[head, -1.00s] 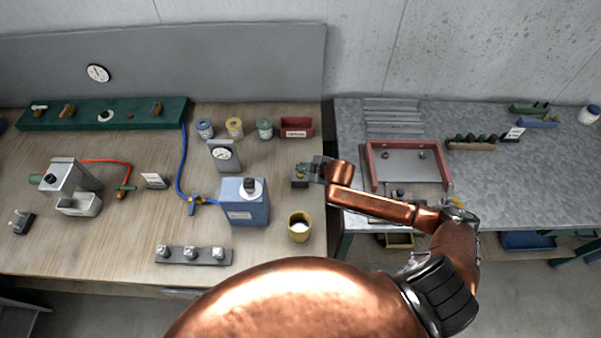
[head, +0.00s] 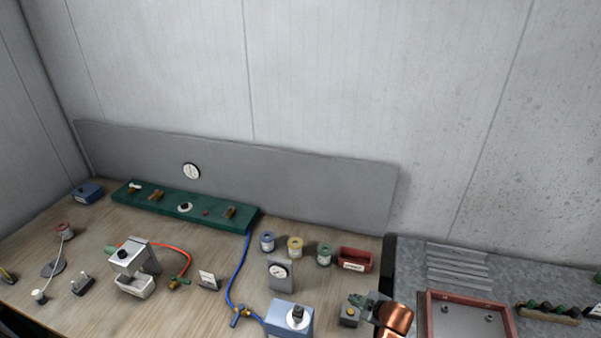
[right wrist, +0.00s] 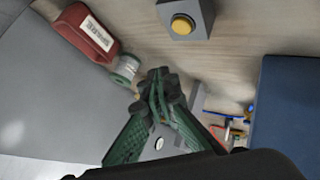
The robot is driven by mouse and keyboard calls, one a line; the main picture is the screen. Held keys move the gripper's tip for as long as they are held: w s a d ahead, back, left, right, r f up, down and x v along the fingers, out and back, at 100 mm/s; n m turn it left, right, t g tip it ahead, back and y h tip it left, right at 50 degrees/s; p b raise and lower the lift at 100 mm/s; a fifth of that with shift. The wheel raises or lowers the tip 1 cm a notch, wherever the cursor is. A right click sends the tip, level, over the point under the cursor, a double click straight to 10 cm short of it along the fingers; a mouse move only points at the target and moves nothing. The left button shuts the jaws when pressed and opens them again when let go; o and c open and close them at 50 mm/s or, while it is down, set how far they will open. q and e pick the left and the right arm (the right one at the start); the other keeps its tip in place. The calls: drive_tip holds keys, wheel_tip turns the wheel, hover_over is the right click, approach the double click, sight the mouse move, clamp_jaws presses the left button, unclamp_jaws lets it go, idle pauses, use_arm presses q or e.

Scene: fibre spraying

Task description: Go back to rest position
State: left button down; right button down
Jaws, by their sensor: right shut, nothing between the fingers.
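My right gripper (head: 360,301) shows at the bottom of the head view, over the wooden bench's right end, with a copper arm link behind it. It is shut and empty. In the right wrist view its green fingers (right wrist: 157,88) meet at the tips. A small grey box with a yellow button (head: 348,317) stands beside the fingertips in the head view. This box (right wrist: 184,18) is apart from the fingers in the wrist view. My left gripper is in neither view now.
A red bin (head: 355,260) and several small jars stand behind the gripper. A blue box (head: 290,318) is to its left. A red-framed tray (head: 468,292) lies on the metal table to the right. A grey panel (head: 300,196) stands along the bench's back.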

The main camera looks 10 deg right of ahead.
drive_tip(key=s+a+f+m+g, duration=0.1)
drive_tip(key=s+a+f+m, duration=0.1)
drive_tip(key=s, duration=0.3)
drive_tip(key=s+a+f+m, duration=0.1)
drive_tip(key=s+a+m, duration=0.1)
drive_tip(key=s, duration=0.4)
drive_tip(key=s+d+m+g+h, duration=0.2)
drive_tip(key=s+d+m, duration=0.25)
drive_tip(key=s, duration=0.75)
drive_tip(key=s+d+m+g+h, duration=0.15)
drive_tip(key=s+d+m, duration=0.3)
drive_tip(key=s, duration=0.75)
wheel_tip(320, 180, down, 37)
drive_tip(key=s+n+g+b, duration=0.1)
drive_tip(key=n+g+b, duration=0.1)
drive_tip(key=b, duration=0.6)
drive_tip(key=s+f+b, duration=0.3)
drive_tip(key=s+f, duration=0.7)
drive_tip(key=f, duration=0.3)
drive_tip(key=s+f+g+b, duration=0.1)
drive_tip(key=s+f+b, duration=0.3)
drive_tip(key=s+f, duration=0.6)
wheel_tip(320, 180, down, 4)
drive_tip(key=shift+s+a+r+y, duration=0.2)
drive_tip(key=shift+s+a+y, duration=0.1)
drive_tip(key=shift+s+y, duration=0.05)
drive_tip(key=shift+s, duration=0.1)
